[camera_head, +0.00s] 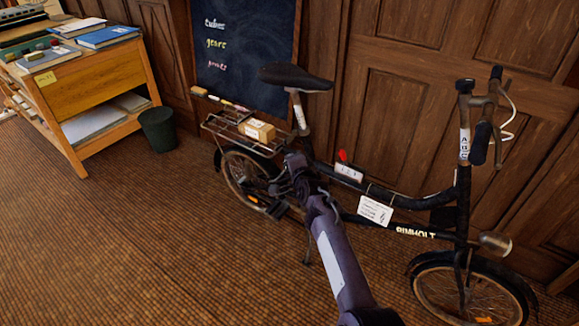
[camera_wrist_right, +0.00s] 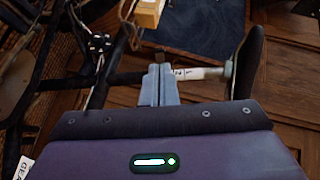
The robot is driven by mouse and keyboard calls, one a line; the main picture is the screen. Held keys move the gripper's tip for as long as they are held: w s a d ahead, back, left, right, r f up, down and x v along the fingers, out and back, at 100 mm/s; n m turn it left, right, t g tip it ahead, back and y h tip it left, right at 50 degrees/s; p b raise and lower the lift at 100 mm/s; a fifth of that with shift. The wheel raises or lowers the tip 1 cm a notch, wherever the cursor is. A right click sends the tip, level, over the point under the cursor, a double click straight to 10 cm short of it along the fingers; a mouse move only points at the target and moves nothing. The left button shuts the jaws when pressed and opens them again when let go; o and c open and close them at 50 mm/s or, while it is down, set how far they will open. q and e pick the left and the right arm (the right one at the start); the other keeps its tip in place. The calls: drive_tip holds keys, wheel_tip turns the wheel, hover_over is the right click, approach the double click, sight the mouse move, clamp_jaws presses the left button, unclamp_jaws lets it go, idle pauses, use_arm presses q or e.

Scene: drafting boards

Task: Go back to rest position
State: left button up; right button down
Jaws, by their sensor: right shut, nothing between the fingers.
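My right arm reaches in from the bottom of the head view. Its gripper (camera_head: 294,163) is in front of the bicycle (camera_head: 410,202), just below the saddle (camera_head: 296,78) and seat post. In the right wrist view the gripper's two fingers (camera_wrist_right: 160,82) are together with nothing between them. They point toward the seat post (camera_wrist_right: 200,73), which lies close behind the tips; I cannot tell whether they touch. The saddle also shows at the right of that view (camera_wrist_right: 248,62). My left gripper is in neither view.
A small box (camera_head: 257,130) sits on the rear rack (camera_head: 222,130). Tags hang on the frame. A dark bin (camera_head: 158,129) and a wooden desk (camera_head: 105,80) with books stand at the left. A chalkboard (camera_head: 245,50) and panelled wall are behind. The floor at front left is clear.

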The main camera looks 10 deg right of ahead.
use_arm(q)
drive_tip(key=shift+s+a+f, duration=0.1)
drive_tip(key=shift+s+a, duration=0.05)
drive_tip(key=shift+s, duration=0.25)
use_arm(e)
drive_tip(key=shift+s+a, duration=0.2)
drive_tip(key=shift+s, duration=0.05)
